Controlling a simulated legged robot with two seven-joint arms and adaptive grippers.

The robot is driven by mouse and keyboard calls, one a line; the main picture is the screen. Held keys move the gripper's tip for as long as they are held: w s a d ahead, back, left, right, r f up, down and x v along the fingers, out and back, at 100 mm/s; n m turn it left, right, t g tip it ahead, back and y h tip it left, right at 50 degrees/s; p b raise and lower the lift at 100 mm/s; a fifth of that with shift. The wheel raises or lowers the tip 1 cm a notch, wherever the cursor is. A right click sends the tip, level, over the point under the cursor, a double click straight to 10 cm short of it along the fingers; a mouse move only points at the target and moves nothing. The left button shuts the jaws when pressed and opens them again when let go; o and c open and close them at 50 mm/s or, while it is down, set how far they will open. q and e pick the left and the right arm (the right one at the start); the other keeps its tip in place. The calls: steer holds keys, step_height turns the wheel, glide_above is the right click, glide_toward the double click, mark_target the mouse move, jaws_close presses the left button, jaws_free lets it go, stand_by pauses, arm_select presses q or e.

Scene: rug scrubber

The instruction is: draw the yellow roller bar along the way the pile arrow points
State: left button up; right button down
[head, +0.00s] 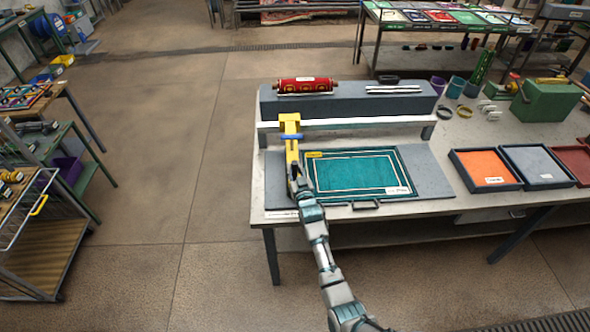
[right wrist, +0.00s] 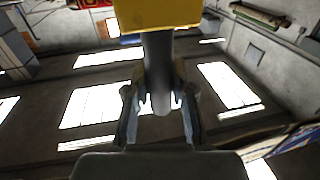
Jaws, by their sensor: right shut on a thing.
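The yellow roller bar (head: 290,120) is over the left end of the table, left of the teal rug's upper corner. A blue piece crosses its yellow stem. My right gripper (head: 296,180) is below it in the head view, shut on its handle. In the right wrist view the fingers (right wrist: 160,105) close around a grey post under a yellow block (right wrist: 158,14). The teal rug (head: 358,173) with white border lines lies flat on a grey board (head: 428,172). A small yellow label (head: 314,154) and a white label (head: 398,190) sit on it; any arrow is too small to read. My left gripper is out of view.
A grey raised block (head: 350,104) behind the rug carries a red patterned roll (head: 305,86) and pale rods (head: 393,89). Orange (head: 486,169) and grey (head: 537,166) trays stand right of the board. A green box (head: 545,101) is at the back right.

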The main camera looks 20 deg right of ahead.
steer(key=shift+w+a+r, duration=0.1)
steer(key=shift+a+r, duration=0.1)
steer(key=shift+a, duration=0.2)
steer(key=shift+w+a, duration=0.15)
steer(key=shift+a, duration=0.8)
steer(key=c, duration=1)
jaws_free()
steer(key=shift+w, duration=0.1)
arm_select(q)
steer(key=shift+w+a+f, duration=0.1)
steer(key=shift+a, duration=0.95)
arm_select(e)
steer(key=shift+o, duration=0.2)
steer(key=s, duration=1.2)
steer(key=shift+f, duration=0.2)
steer(key=shift+a+f, duration=0.1)
steer(key=shift+f, duration=0.05)
